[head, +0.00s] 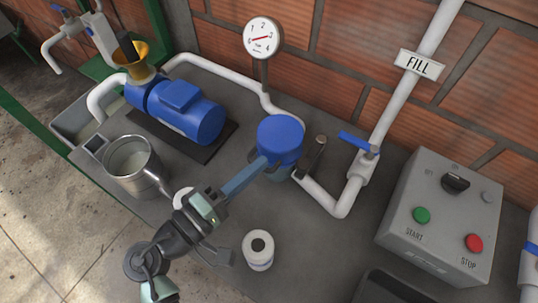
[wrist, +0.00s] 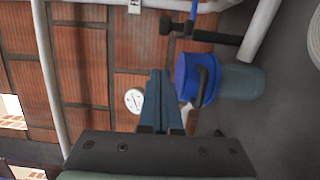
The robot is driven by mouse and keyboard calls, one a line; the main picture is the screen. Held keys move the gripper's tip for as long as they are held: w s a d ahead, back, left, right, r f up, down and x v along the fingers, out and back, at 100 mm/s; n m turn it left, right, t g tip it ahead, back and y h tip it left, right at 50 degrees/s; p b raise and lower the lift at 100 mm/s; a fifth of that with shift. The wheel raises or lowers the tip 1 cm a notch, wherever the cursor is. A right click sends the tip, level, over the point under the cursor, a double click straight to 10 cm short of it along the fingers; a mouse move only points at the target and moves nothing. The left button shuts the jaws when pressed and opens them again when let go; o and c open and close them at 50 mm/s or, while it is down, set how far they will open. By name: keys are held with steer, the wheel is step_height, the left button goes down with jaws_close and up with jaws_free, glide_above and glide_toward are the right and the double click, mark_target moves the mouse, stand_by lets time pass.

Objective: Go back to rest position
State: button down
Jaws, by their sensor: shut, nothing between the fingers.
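My gripper (head: 264,161) is shut and empty. In the head view its long grey-blue fingers point up and right, with the tips in front of the blue-lidded strainer pot (head: 281,138). The fingers also show shut in the wrist view (wrist: 159,74), left of the pot's blue lid (wrist: 187,79). A dark handle crosses the lid there. I cannot tell whether the fingertips touch the pot. My arm reaches in from the bottom left, over the front edge of the grey bench top.
A metal jug (head: 131,168) and a white roll (head: 258,250) stand near the arm. A blue pump (head: 180,110), gauge (head: 262,37), FILL pipe with blue valve lever (head: 358,142) and START/STOP box (head: 442,215) stand behind and right. Open floor (head: 70,235) lies at lower left.

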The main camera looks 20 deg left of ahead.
steer(key=v, duration=0.4)
steer(key=shift+s+d+r, duration=0.1)
steer(key=shift+s+d, duration=0.15)
steer(key=shift+s, duration=0.1)
